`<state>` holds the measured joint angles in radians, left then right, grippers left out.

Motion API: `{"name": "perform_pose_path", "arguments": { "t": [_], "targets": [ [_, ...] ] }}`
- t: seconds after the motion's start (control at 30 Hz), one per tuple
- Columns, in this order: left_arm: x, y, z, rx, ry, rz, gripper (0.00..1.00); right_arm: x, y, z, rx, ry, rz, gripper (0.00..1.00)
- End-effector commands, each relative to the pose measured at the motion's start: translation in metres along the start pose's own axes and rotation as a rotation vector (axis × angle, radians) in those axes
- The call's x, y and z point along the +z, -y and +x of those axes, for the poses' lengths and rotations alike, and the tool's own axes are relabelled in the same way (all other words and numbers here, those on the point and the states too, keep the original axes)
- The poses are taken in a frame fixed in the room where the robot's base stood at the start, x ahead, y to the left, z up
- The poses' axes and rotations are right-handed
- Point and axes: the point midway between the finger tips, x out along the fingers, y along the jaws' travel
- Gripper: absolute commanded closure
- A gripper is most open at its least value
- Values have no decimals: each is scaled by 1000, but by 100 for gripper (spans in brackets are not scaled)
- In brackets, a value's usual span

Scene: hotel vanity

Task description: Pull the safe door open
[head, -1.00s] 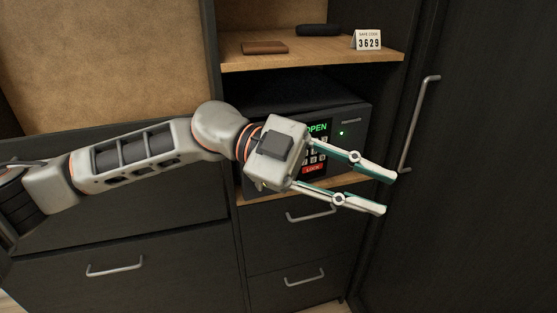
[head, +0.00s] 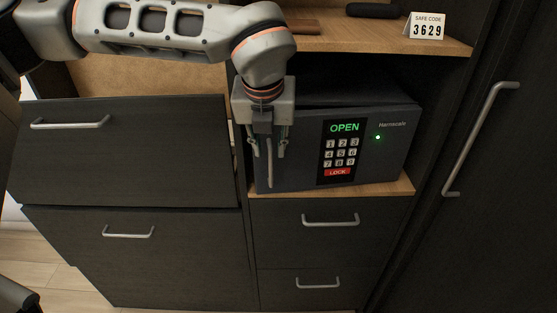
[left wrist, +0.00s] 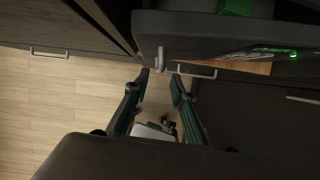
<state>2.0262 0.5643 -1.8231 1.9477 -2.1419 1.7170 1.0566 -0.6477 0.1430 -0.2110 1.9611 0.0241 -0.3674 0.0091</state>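The dark grey safe (head: 345,112) sits in the cabinet niche. The keypad (head: 340,152) on its door reads OPEN in green, and a green light glows to the right. A vertical grey handle (head: 269,165) is at the door's left side. My left gripper (head: 268,148) points down there, open, with one finger on each side of the handle. In the left wrist view the handle (left wrist: 160,57) shows between and just beyond the open fingertips (left wrist: 161,74). I cannot tell whether they touch it, or whether the door is ajar. My right gripper is out of view.
The wooden shelf (head: 320,39) above carries a code card (head: 426,27) reading 3629. Drawers with bar handles are below and left of the safe. A tall dark door (head: 505,190) with a long handle (head: 478,140) stands on the right. Floor in front is clear.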

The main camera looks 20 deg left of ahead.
Motion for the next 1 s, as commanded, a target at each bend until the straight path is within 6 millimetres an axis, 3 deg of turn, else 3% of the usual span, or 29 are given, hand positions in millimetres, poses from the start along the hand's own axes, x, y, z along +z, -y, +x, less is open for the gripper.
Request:
{"name": "perform_pose_path", "arguments": {
  "t": [0.43, 0.83, 0.93, 1.0],
  "targets": [
    [-2, 1, 62, -2, -6, 1, 75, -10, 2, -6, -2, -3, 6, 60],
    [-2, 1, 72, -3, -4, 1, 75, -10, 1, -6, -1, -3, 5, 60],
    [-2, 1, 71, -3, -4, 1, 99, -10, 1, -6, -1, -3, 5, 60],
    [-2, 2, 71, -3, -4, 1, 100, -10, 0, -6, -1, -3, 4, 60]
  ]
}}
